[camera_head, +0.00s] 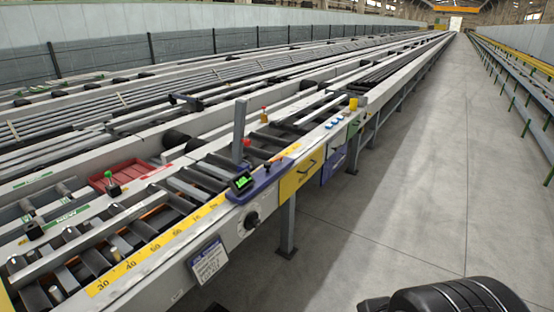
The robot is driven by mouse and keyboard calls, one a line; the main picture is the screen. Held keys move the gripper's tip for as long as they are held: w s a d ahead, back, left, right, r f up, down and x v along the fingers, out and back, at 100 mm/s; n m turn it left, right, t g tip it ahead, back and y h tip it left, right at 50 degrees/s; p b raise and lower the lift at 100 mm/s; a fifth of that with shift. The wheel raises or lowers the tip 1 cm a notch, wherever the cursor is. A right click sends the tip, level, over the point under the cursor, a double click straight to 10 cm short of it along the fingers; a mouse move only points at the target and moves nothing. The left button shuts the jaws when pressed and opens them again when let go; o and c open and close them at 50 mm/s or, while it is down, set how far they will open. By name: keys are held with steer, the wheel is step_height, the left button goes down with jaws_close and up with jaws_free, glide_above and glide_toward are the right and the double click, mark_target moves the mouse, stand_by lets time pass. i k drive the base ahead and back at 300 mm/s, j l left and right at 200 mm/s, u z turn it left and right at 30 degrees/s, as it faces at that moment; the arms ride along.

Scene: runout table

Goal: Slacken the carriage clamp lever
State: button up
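A blue carriage (262,183) sits on the front rail of the runout table, beside the yellow scale. It carries a small green-lit display (241,182) and an upright grey plate (239,130). A small lever with an orange handle (277,158) sticks up from the carriage, right of the display; it looks like the clamp lever. Its exact angle is too small to tell. A red knob (247,142) shows by the upright plate. My gripper's fingers are not in view; only a black rounded part of my own body shows at the bottom right, well apart from the carriage.
A black round knob (251,220) and a hanging label (208,262) are on the table's front face. A red tray (122,174) and a green-topped item (113,188) lie left. The grey floor (400,180) at right is clear.

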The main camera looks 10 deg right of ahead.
mark_target(280, 158)
steer(key=i+l, duration=0.15)
steer(key=i, duration=0.75)
steer(key=i+l, duration=0.15)
steer(key=i, duration=0.8)
steer(key=i+l+z, duration=0.1)
steer(key=i, duration=0.8)
